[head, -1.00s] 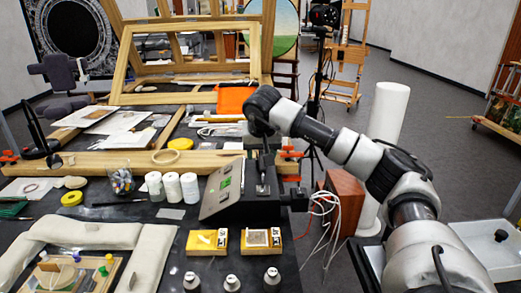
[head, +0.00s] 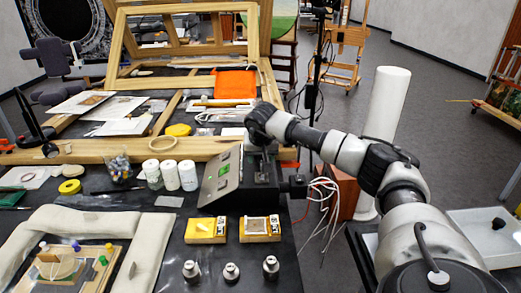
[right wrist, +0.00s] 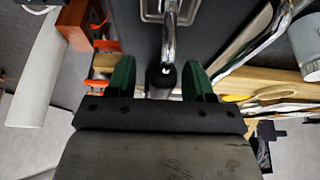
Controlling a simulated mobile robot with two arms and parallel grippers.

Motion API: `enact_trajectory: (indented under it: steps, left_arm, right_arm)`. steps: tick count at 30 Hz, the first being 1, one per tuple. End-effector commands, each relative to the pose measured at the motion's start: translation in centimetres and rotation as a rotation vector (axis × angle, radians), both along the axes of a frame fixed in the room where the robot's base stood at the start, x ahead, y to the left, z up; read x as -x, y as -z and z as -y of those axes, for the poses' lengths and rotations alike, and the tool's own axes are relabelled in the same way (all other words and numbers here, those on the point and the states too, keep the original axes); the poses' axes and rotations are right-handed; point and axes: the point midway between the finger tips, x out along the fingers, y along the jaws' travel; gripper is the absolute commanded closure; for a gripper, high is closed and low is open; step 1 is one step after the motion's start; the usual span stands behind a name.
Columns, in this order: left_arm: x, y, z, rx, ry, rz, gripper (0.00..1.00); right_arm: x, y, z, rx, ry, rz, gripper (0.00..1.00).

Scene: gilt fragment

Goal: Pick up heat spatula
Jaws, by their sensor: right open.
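What looks like the heat spatula shows in the right wrist view as a dark handle (right wrist: 162,78) with a shiny metal shaft, standing at a metal holder (right wrist: 153,12). My right gripper (right wrist: 160,84) is open, with one green finger on each side of the handle. I see gaps between the handle and both fingers. In the head view my right arm reaches down over a black control box (head: 250,196) with a sloped grey panel (head: 220,178). The fingertips and the spatula are mostly hidden there by the wrist. My left gripper is not in view.
White bottles (head: 170,176) stand left of the box. Two yellow blocks (head: 205,230) and several small metal weights (head: 231,272) lie in front. A white cable bundle (head: 323,195) hangs at the right edge. Wooden frames (head: 190,82) fill the back.

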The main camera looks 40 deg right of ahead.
Motion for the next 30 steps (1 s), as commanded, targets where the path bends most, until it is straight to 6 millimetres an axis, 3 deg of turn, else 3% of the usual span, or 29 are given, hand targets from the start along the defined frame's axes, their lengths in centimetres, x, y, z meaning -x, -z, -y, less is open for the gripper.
enact_trajectory:
  steps: [9, 19, 30]
  left_arm:
    - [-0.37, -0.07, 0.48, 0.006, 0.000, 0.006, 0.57]
    - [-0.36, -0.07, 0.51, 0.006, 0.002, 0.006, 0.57]
    - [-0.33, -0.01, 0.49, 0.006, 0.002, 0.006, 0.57]
  right_arm:
    - [-0.19, 0.67, 0.14, 0.000, -0.001, 0.000, 0.48]
    - [-0.18, 0.63, 0.15, 0.000, -0.001, 0.000, 0.98]
    - [-0.20, 0.32, 0.15, 0.001, 0.000, 0.001, 1.00]
